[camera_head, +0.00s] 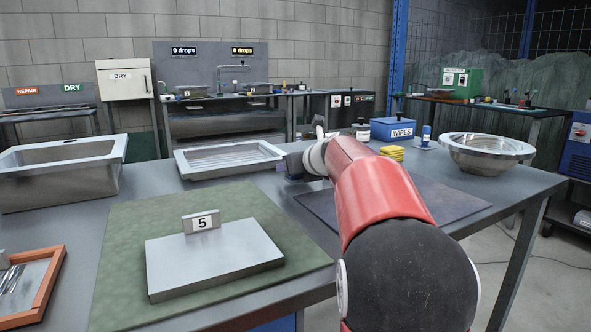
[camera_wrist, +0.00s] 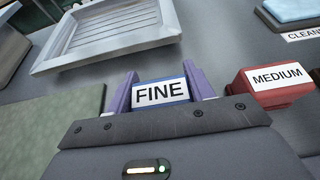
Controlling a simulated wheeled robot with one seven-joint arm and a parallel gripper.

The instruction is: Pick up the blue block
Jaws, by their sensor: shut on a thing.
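The blue block (camera_wrist: 158,103) has a white label reading FINE and sits between the two purple fingers of my gripper (camera_wrist: 160,86) in the wrist view. The fingers are shut on its left and right sides. Its lower part is hidden by the gripper body, and I cannot tell whether it still touches the table. In the head view my gripper (camera_head: 291,166) is beyond my red arm, close to the right end of the shallow metal tray, and the block is mostly hidden there.
A red block (camera_wrist: 268,88) labelled MEDIUM stands just right of my gripper. The shallow metal tray (camera_head: 228,156) lies at its left. A blue WIPES box (camera_head: 393,130), yellow sponges (camera_head: 391,153) and a metal bowl (camera_head: 487,148) stand to the right. A metal plate (camera_head: 215,258) marked 5 lies in front.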

